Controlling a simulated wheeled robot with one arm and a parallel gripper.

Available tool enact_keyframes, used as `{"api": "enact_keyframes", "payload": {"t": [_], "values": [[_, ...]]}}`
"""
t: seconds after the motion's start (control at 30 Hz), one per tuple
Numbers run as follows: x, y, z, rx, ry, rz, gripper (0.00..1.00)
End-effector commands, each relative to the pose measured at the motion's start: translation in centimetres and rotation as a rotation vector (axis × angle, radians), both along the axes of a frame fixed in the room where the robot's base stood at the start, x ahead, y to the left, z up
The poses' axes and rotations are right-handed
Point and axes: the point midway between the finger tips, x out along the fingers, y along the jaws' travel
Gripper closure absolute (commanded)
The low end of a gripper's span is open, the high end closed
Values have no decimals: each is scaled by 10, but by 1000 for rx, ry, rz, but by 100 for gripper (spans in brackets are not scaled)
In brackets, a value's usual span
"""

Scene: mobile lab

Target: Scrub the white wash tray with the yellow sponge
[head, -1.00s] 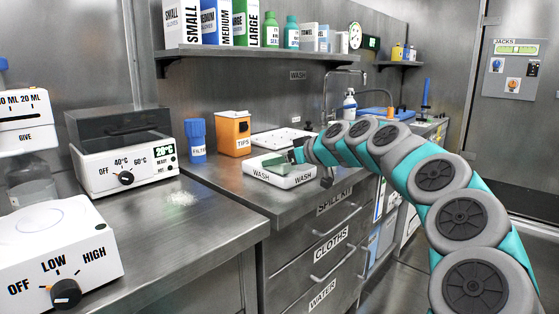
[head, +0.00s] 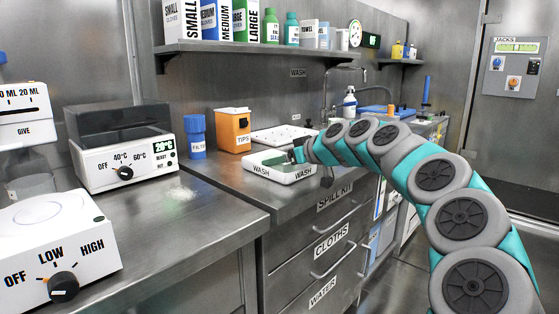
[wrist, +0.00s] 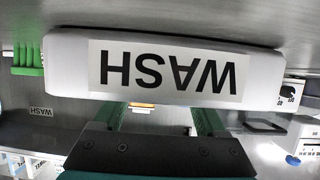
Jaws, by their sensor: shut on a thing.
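The white wash tray (head: 284,176), labelled WASH, stands on the steel counter. A dull green patch (head: 270,160) shows inside it. No yellow sponge surface can be made out in either view. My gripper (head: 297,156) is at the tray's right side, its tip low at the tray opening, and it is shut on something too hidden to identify. In the wrist view, which is upside down, the white tray wall with its WASH label (wrist: 166,70) fills the upper part. The green fingers (wrist: 160,118) reach toward it, and their tips are hidden behind the wall.
An orange TIPS box (head: 233,131) and a blue FILTER container (head: 196,136) stand left of the tray. A white perforated tray (head: 283,136) lies behind it. A tap and sink are behind my arm.

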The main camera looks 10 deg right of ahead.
Motion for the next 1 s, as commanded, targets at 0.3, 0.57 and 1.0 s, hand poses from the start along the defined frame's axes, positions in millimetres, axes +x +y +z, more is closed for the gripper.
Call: {"api": "enact_keyframes", "payload": {"t": [0.3, 0.57, 1.0], "values": [[9, 7, -1, -1, 3, 1, 79], [15, 11, -4, -1, 4, 2, 79], [-6, -4, -3, 1, 3, 2, 79]]}}
